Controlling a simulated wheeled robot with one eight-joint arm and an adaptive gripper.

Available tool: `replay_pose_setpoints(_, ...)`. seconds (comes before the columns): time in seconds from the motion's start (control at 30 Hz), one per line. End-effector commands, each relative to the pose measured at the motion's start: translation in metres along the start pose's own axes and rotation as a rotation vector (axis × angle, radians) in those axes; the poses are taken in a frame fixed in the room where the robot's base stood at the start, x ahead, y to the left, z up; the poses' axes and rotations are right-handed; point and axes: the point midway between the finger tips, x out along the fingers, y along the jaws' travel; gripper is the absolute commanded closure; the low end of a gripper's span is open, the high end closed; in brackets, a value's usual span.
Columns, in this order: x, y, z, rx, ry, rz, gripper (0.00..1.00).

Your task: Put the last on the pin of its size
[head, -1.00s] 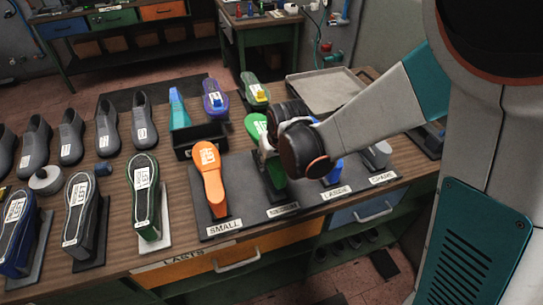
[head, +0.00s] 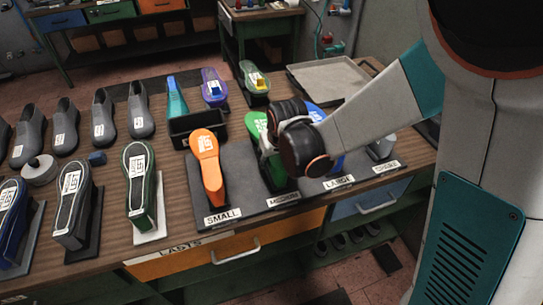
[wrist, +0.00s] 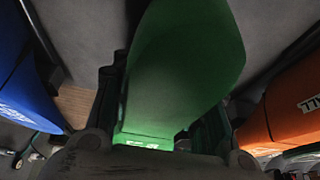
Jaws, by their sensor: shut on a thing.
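A green last (head: 255,124) is at the medium place of the dark rack (head: 243,199), partly hidden behind my gripper (head: 268,160). In the wrist view my gripper (wrist: 168,140) is shut on the green last (wrist: 185,60), with a finger on each side. The orange last (head: 206,160) stands at the place labelled SMALL. A blue last (head: 337,165) stands at the LARGE place, mostly behind my wrist. In the wrist view, blue (wrist: 25,85) is at the left and orange (wrist: 292,105) at the right. The medium pin and the green last's seat on it are hidden.
Other lasts on stands, such as a dark green-edged one (head: 140,190), and grey shoes (head: 103,117) fill the bench's left side. A black bin (head: 197,128) is behind the orange last. A grey tray (head: 326,80) lies at the back right. Neighbouring lasts leave little side room.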

Motion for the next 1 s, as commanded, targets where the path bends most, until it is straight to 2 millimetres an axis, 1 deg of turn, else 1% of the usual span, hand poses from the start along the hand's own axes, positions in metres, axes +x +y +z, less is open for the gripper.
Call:
replay_pose_setpoints(0.33, 0.0004, 0.0000, 0.0000, 0.000, 0.001, 0.000, 0.92)
replay_pose_setpoints(1.0, 0.0084, 0.0000, 0.0035, 0.000, 0.001, 0.000, 0.92)
